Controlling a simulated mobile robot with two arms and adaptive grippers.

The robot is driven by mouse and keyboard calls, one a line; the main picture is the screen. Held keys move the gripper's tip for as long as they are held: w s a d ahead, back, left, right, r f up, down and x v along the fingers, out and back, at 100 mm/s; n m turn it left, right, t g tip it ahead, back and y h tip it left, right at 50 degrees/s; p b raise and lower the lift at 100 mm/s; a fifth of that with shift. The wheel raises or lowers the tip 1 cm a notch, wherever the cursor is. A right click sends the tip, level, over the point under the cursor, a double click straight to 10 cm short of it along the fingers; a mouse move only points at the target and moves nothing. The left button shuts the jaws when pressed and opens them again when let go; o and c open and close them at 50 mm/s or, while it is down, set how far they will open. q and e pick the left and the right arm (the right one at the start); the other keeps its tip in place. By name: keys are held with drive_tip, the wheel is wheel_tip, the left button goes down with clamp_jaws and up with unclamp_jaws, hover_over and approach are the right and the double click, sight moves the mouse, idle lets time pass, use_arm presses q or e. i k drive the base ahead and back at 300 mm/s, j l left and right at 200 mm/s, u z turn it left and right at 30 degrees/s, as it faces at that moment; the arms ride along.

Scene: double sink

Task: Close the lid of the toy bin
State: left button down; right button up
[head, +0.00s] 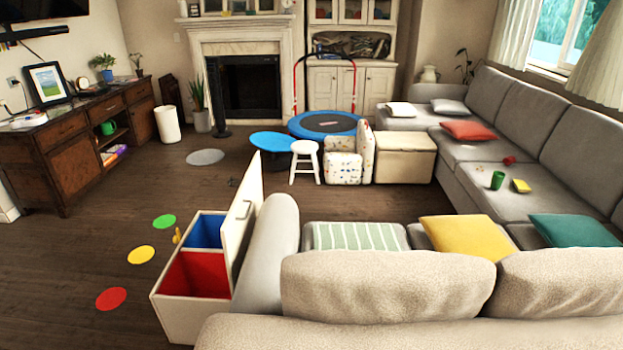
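The toy bin (180,317) is a cream box on the wooden floor, against the left end of the near sofa. Its lid (243,226) is open and stands up, tilted a little, along the bin's right side next to the sofa arm. Inside are a red compartment (196,274) at the near end and a blue compartment (205,231) at the far end. Both look empty, though their bottoms are partly hidden. Neither of my grippers shows in the head view.
The sofa arm (272,240) stands close behind the lid. Green (164,222), yellow (141,255) and red (111,299) discs lie on the floor left of the bin. A small yellow object (177,236) stands beside it. The floor further left is clear up to the wooden cabinet (85,150).

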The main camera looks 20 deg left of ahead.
sight(238, 228)
drive_tip(key=j+z, duration=0.25)
drive_tip(key=j, duration=0.2)
drive_tip(key=j+z, duration=0.3)
drive_tip(key=j, duration=0.15)
drive_tip(key=j+z, duration=0.25)
drive_tip(key=j, duration=0.15)
drive_tip(key=k+j+z, duration=0.15)
drive_tip(key=j+z, duration=0.15)
drive_tip(key=k+j+z, duration=0.25)
drive_tip(key=j, duration=0.25)
drive_tip(key=k+j+z, duration=0.1)
drive_tip(key=j+z, duration=0.15)
drive_tip(key=j, duration=0.1)
